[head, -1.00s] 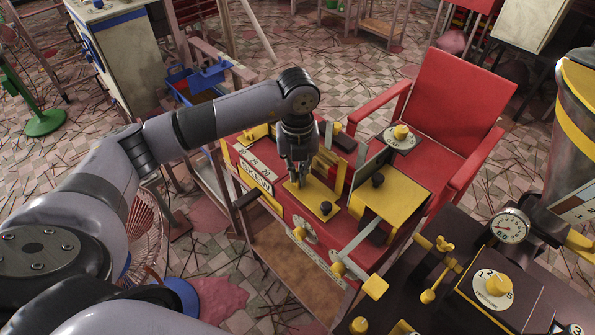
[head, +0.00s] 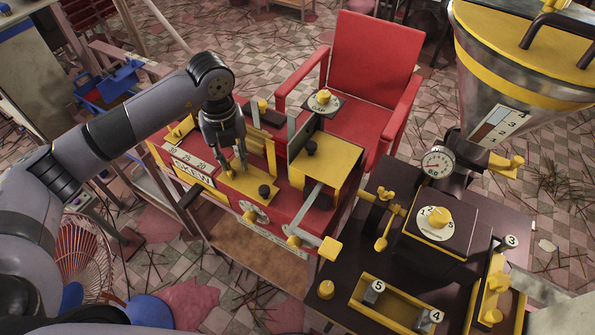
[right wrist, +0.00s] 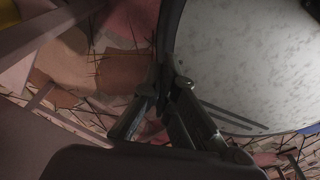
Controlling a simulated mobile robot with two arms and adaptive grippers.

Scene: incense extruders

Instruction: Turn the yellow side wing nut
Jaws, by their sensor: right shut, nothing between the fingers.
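Several yellow wing-type fittings show in the head view, and I cannot tell for sure which is the side one. One (head: 386,194) sits on the dark machine left of its dial, with another (head: 381,243) hanging below it. A third (head: 510,163) sticks out right of the gauge. My left gripper (head: 238,172) points down over the yellow plate (head: 252,186) of the red machine, left of the dark machine. Its fingers look close together; whether they hold anything is unclear. My right gripper (right wrist: 168,88) is shut and empty in the right wrist view, away from any wing nut.
The red machine (head: 285,218) carries levers and knobs; a yellow-ended bar (head: 329,249) juts forward. A red chair (head: 373,60) stands behind. The dark machine has a large hopper (head: 490,95), a gauge (head: 437,163) and a yellow-edged tray (head: 388,312). A fan (head: 82,258) stands at left.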

